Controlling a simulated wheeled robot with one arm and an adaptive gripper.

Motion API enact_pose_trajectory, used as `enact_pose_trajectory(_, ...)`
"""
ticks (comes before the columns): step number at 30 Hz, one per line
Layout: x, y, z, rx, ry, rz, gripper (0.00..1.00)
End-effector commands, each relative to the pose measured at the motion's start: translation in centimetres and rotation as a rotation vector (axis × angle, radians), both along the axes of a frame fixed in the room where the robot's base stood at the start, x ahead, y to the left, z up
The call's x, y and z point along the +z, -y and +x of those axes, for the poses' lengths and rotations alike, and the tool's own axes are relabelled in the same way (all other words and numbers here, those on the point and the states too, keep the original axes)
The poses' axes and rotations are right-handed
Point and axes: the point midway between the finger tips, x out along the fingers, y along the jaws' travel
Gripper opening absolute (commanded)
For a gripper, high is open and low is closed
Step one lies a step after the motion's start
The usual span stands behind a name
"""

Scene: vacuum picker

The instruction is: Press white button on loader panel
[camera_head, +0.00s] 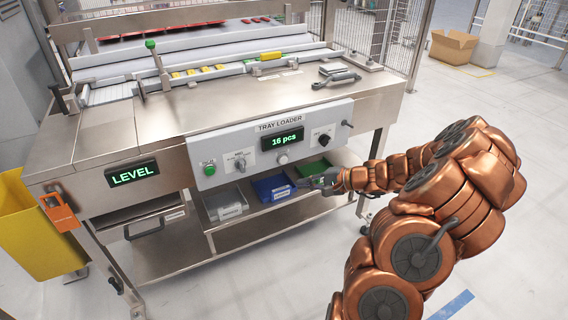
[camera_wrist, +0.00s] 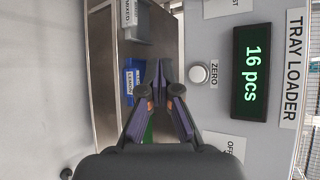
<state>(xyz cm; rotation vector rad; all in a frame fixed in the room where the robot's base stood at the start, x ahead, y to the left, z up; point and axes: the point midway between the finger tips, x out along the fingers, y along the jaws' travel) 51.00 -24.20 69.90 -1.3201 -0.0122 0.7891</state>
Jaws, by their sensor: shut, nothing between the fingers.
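The tray loader panel (camera_head: 222,146) is a grey box on the front of a steel bench, with a green "16 pcs" display (camera_head: 283,140). The round white button (camera_head: 282,158) sits just below the display. In the wrist view the button (camera_wrist: 199,73) is beside the word ZERO, right of my fingertips. My gripper (camera_head: 308,183) is in front of and below the panel, apart from the button. In the wrist view my gripper (camera_wrist: 160,78) is shut and empty, its dark fingertips together.
The panel also has a green button (camera_head: 209,168), a knob (camera_head: 239,164) and a black selector (camera_head: 323,140). Grey (camera_head: 225,204), blue (camera_head: 272,188) and green (camera_head: 313,167) bins stand on the shelf below. A yellow bin (camera_head: 38,225) hangs at left.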

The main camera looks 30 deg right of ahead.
Motion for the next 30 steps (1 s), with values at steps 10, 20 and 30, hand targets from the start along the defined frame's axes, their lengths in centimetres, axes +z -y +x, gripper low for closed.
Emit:
enact_pose_trajectory(10, 0.0, 0.0, 0.7, 0.002, -0.001, -0.001, 0.0)
enact_pose_trajectory(20, 0.1, 0.2, 4.3, 0.005, -0.002, 0.0, 0.0)
enact_pose_trajectory(30, 0.0, 0.5, 7.8, 0.004, 0.0, 0.001, 0.0)
